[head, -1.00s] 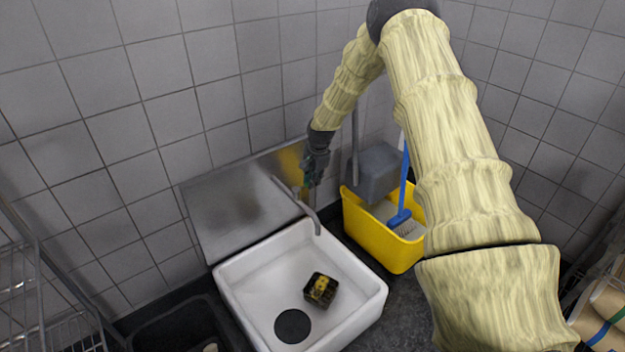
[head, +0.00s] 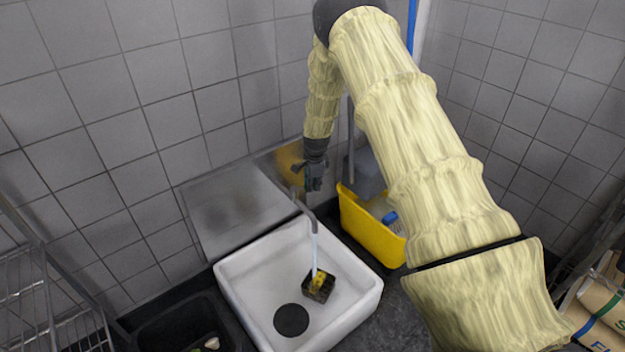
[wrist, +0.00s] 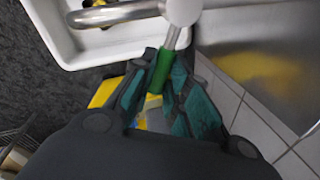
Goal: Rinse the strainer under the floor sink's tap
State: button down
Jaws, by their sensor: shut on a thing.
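The strainer (head: 317,293), a small dark square basket with yellow bits in it, sits in the white floor sink (head: 233,282), beside the round dark drain (head: 291,320). Water (head: 314,252) runs from the curved metal tap (head: 309,217) down onto the strainer. In the wrist view the tap spout (wrist: 118,14) reaches over the sink (wrist: 75,56). My gripper (head: 313,184) is behind the tap. In the wrist view my gripper (wrist: 165,88) is shut on the green tap lever (wrist: 162,70), with teal pads on either side.
A yellow mop bucket (head: 369,234) stands right of the sink, partly behind my arm. A metal panel (head: 225,210) is behind the sink against the tiled wall. A dark bin (head: 190,325) and wire rack (head: 40,290) are at left; sacks (head: 603,315) are at lower right.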

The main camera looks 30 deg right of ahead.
jog(key=c, duration=1.4)
grip_release()
jog(key=shift+r, duration=0.1)
jog(key=r, duration=0.3)
jog(key=s+r, duration=0.1)
jog(key=r, duration=0.3)
jog(key=s+r, duration=0.1)
jog(key=r, duration=0.3)
jog(key=shift+s+a+r, duration=0.15)
jog(key=shift+a+r, duration=0.1)
jog(key=shift+a, duration=0.1)
